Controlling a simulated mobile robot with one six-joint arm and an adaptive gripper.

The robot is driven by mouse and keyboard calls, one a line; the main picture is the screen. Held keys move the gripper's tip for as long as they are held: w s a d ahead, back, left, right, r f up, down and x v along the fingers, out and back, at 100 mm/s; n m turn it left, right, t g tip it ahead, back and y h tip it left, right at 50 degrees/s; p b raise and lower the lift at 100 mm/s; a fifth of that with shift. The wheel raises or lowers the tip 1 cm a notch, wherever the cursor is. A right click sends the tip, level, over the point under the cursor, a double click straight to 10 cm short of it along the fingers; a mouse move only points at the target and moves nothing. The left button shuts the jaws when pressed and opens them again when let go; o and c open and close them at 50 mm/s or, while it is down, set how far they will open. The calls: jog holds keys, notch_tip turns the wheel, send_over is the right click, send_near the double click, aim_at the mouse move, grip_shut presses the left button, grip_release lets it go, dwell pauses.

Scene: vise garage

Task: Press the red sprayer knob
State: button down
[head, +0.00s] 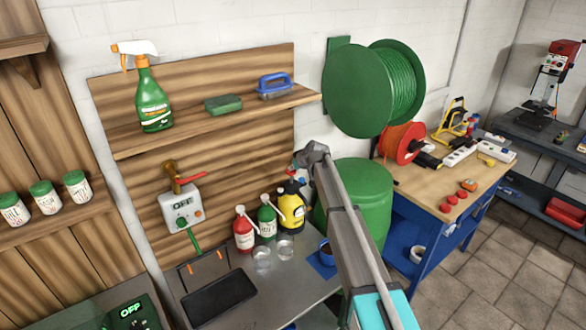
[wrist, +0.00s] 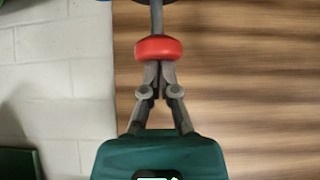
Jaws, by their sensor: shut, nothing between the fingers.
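The red sprayer knob (wrist: 158,48) is a rounded red disc on a grey stem, in the upper middle of the wrist view. The fingertips of my gripper (wrist: 157,66) are together right at its near edge. I cannot tell whether they touch it. In the head view, the yellow sprayer (head: 291,211) with a black top stands on the bench by the wood panel. My gripper is shut and empty.
A red bottle (head: 243,232) and a green bottle (head: 267,220) stand left of the sprayer, with glass jars in front. A green barrel (head: 362,190) stands close on the right. A shelf (head: 215,118) with a spray bottle (head: 152,100) is above left, beside a green hose reel (head: 360,88).

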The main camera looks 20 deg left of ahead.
aim_at(294, 173)
jog(key=shift+f+b, duration=1.15)
jog(key=shift+f, duration=0.35)
jog(key=shift+s, duration=0.1)
jog(key=shift+r, duration=0.1)
notch_tip(294, 173, up, 5)
jog(key=p, duration=0.5)
jog(key=shift+d, duration=0.15)
jog(key=p+v, duration=0.6)
jog(key=v, duration=0.3)
jog(key=shift+d, duration=0.15)
jog(key=shift+s, duration=0.1)
jog(key=s+d+f+m+g+h+b, duration=0.2)
jog(key=s+d+f, duration=0.4)
jog(key=s+d, duration=0.5)
jog(key=s+d+f+m+g+h+b, duration=0.1)
jog(key=s+d+f+m+b, duration=0.4)
jog(key=s+d, duration=0.7)
jog(key=s+d+f+m+g+h+b, duration=0.2)
jog(key=s+d+f, duration=0.4)
jog(key=s+d, duration=0.6)
jog(key=d+m+h+b, duration=0.1)
jog(key=d+h+b, duration=0.1)
jog(key=d, duration=0.1)
jog(key=shift+d+f+g, duration=0.2)
jog(key=shift+f+g, duration=0.1)
